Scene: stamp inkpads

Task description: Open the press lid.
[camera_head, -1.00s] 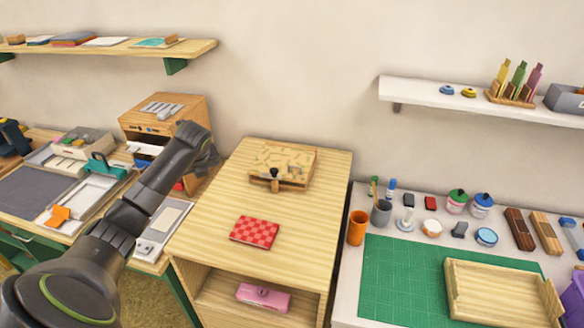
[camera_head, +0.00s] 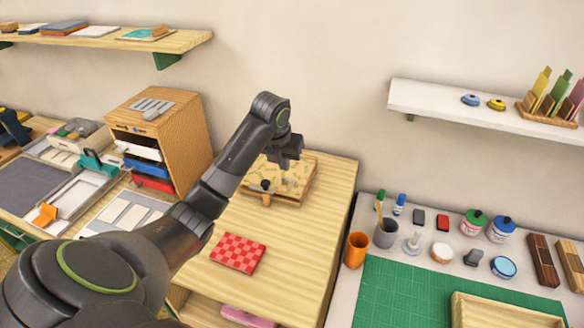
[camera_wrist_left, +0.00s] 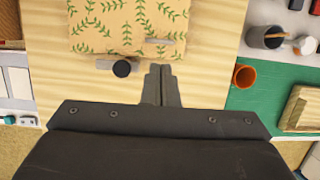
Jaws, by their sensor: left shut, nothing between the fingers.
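The press (camera_head: 296,184) is a flat wooden block with a green leaf pattern on its lid and a black knob (camera_head: 265,185) at its front edge. It lies at the back of the light wooden cabinet top, and its lid is down. In the left wrist view the patterned lid (camera_wrist_left: 120,25) fills the upper middle, with the knob (camera_wrist_left: 122,68) at its near edge. My left gripper (camera_head: 288,162) hangs over the press and hides part of it. Its fingers (camera_wrist_left: 160,72) are shut and empty, just right of the knob in the wrist view. My right gripper is not in view.
A red checkered pad (camera_head: 238,252) lies on the cabinet top in front of the press. A drawer box (camera_head: 160,125) stands to the left. An orange cup (camera_head: 356,250) and a green mat (camera_head: 400,290) are on the right table. The cabinet top's right side is clear.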

